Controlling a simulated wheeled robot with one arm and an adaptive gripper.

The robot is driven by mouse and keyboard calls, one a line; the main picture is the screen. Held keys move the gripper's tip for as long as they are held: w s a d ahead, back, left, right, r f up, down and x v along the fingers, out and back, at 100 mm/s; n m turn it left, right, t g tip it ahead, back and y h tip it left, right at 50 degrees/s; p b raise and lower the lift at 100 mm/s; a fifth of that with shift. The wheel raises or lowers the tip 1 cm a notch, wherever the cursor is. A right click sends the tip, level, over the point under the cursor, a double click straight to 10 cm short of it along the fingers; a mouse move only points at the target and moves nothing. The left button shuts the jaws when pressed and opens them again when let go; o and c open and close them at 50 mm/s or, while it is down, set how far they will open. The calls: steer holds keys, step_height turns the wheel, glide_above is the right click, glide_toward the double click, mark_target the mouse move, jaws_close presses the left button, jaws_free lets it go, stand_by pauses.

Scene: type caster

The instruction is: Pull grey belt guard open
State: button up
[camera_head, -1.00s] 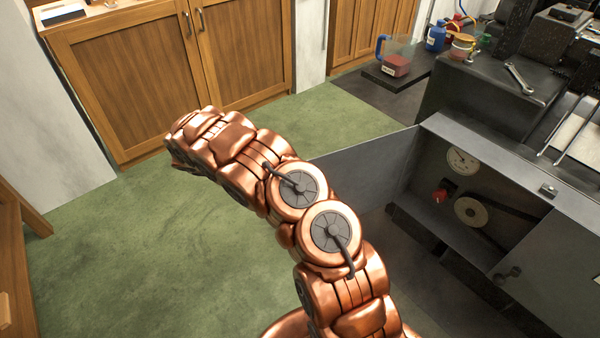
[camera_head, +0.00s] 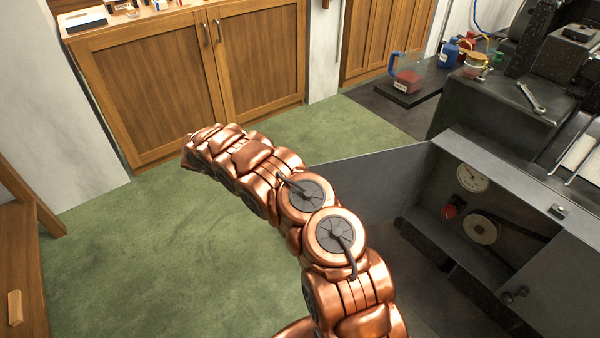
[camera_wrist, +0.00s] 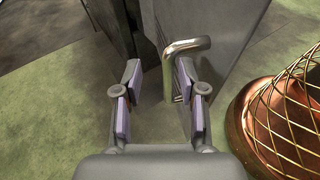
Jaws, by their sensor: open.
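The grey belt guard (camera_head: 385,185) is a flat hinged panel standing swung out from the machine housing, with the compartment behind it exposed. My copper arm covers its outer end in the head view. In the wrist view the guard (camera_wrist: 225,35) is close ahead, with a bent metal handle (camera_wrist: 186,46) on it. My gripper (camera_wrist: 158,80) is open, its two lilac-padded fingers on either side of the handle's upright part. The handle sits nearer the right finger; I cannot tell whether they touch. The gripper is hidden in the head view.
A wrench (camera_head: 531,97) lies on the machine top. Wooden cabinets (camera_head: 150,95) stand behind. The green floor (camera_head: 140,255) at left is clear.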

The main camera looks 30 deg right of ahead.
steer(key=shift+w+f, duration=0.2)
steer(key=shift+w, duration=0.85)
